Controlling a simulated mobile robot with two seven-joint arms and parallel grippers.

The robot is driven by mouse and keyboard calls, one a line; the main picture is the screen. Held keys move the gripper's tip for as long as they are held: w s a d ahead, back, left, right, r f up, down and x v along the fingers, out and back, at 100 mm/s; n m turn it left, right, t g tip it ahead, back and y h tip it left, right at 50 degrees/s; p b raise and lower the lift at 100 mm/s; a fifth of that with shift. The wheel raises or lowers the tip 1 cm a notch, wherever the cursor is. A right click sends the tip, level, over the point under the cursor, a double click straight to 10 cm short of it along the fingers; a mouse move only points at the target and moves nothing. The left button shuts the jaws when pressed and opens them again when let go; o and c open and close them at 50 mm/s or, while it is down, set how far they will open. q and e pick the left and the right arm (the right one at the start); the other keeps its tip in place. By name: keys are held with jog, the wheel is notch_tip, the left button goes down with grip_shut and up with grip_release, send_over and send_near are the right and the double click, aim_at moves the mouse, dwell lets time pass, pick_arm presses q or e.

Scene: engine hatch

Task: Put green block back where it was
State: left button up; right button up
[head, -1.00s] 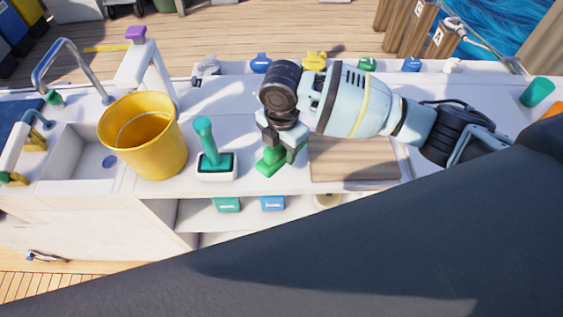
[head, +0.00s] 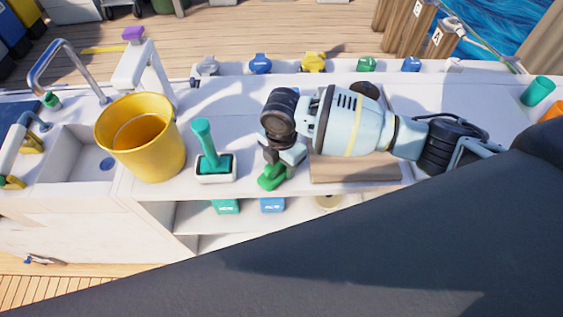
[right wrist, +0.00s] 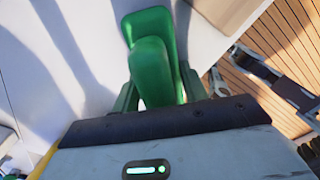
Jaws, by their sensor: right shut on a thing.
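The green block (head: 271,178) is at the counter's front edge, under my right gripper (head: 277,160). In the right wrist view the green block (right wrist: 152,60) shows a long flat green part with a rounded upright part on it. My right gripper (right wrist: 158,95) is shut on that upright part, with green fingers on both sides. I cannot tell whether the block touches the counter. A grey jaw-like part, perhaps my left gripper (right wrist: 240,72), shows at the right of the wrist view; its state is unclear.
A teal-handled tool (head: 207,145) stands in a white-rimmed holder left of the block, with a yellow bucket (head: 140,140) further left. A wooden board (head: 355,170) lies to the right. Teal (head: 226,206) and blue (head: 272,204) boxes sit on the shelf below. Coloured knobs line the back.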

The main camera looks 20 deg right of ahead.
jog(key=o, duration=1)
jog(key=shift+c, duration=0.2)
notch_tip(320, 180, up, 11)
jog(key=shift+r+p, duration=0.15)
jog(key=shift+p, duration=0.45)
jog(key=shift+r, duration=0.45)
pick_arm(q)
jog(key=shift+w+r, duration=0.55)
jog(key=shift+r, duration=0.25)
jog(key=shift+s+a, duration=0.1)
jog(key=shift+s, duration=0.05)
pick_arm(e)
jog(key=shift+s+f, duration=0.1)
jog(key=shift+s, duration=0.05)
